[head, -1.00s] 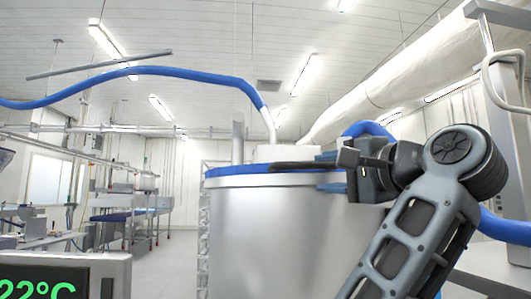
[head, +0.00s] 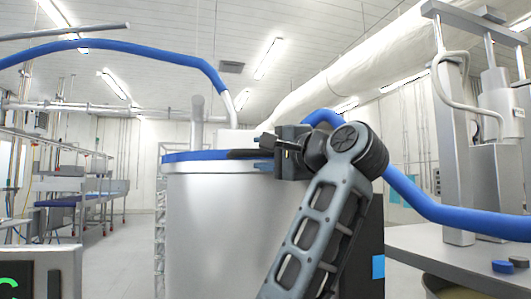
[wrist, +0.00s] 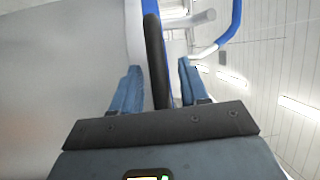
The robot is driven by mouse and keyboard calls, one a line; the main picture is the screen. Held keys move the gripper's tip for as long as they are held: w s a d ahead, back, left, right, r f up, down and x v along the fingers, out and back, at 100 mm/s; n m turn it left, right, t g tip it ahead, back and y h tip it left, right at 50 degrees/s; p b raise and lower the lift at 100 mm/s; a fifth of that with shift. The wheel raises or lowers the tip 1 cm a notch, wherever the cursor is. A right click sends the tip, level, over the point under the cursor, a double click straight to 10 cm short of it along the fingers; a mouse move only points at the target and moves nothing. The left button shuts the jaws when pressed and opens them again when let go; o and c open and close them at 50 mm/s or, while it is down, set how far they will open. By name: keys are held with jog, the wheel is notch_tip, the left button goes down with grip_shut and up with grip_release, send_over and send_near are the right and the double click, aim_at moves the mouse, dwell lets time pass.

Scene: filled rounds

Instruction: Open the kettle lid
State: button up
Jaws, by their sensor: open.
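The kettle (head: 215,225) is a large steel vessel in the middle of the head view. Its lid (head: 190,156) has a blue rim and lies level on top. A dark handle (head: 243,154) runs along the lid's right part. My gripper (head: 268,141) is at the right end of this handle. In the wrist view the black handle (wrist: 153,45) passes between the two blue fingers of my open gripper (wrist: 159,66), with gaps on both sides. Whether the fingers reach fully around it is hard to tell.
A blue hose (head: 140,74) arches down to the white block (head: 234,139) on top. Another blue hose (head: 450,213) runs behind my arm. A display (head: 40,270) is at lower left.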

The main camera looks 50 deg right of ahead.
jog(key=shift+c, duration=0.3)
grip_shut()
dwell(0.3)
